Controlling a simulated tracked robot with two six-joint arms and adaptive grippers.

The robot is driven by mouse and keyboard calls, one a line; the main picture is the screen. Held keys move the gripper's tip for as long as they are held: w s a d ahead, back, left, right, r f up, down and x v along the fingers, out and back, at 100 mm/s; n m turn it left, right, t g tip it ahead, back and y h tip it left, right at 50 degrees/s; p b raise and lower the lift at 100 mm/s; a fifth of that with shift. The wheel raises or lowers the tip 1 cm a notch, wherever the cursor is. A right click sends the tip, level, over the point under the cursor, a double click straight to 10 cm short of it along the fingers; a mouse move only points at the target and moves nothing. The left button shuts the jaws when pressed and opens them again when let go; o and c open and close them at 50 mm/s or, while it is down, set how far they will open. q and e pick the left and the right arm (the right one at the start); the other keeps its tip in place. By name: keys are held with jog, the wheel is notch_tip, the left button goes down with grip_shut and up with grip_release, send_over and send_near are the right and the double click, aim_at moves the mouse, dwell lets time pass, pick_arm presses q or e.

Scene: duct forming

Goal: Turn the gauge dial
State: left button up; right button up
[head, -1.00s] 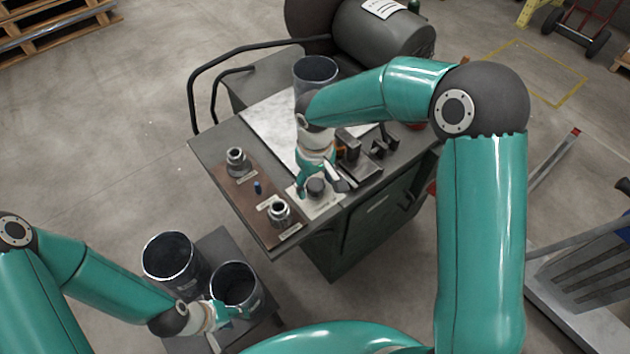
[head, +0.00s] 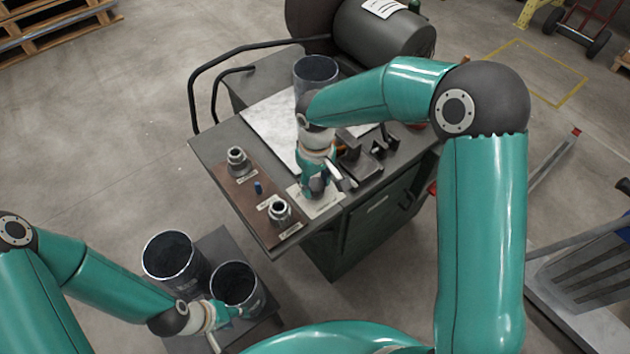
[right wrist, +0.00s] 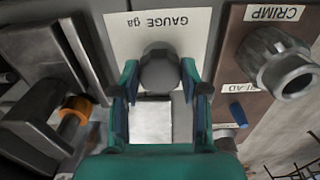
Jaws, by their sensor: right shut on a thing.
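The gauge dial (right wrist: 160,70) is a dark grey round knob on a white plate (right wrist: 190,22) marked "GAUGE ga" in the right wrist view. My right gripper (right wrist: 160,84) has one finger on each side of the dial and is shut on it. In the head view my right gripper (head: 315,190) reaches down to the white plate on the bench, and its fingers mostly hide the dial. My left gripper (head: 232,311) is beside the dark open cylinder (head: 238,286) at lower left; its finger gap is too small to judge.
A brown panel (head: 240,187) carries a knob marked CRIMP (right wrist: 272,57), another metal knob (head: 238,160) and a blue peg (right wrist: 238,115). Dark clamp blocks (head: 362,158) stand close right of my right gripper. A cylinder (head: 316,70) stands behind it.

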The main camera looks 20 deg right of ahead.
aim_at(316, 184)
jog(key=n, duration=0.3)
jog(key=shift+n, duration=2)
jog(key=o, duration=1.1)
jog(key=shift+o, duration=0.2)
notch_tip(316, 184, up, 12)
jog(key=shift+f, duration=0.1)
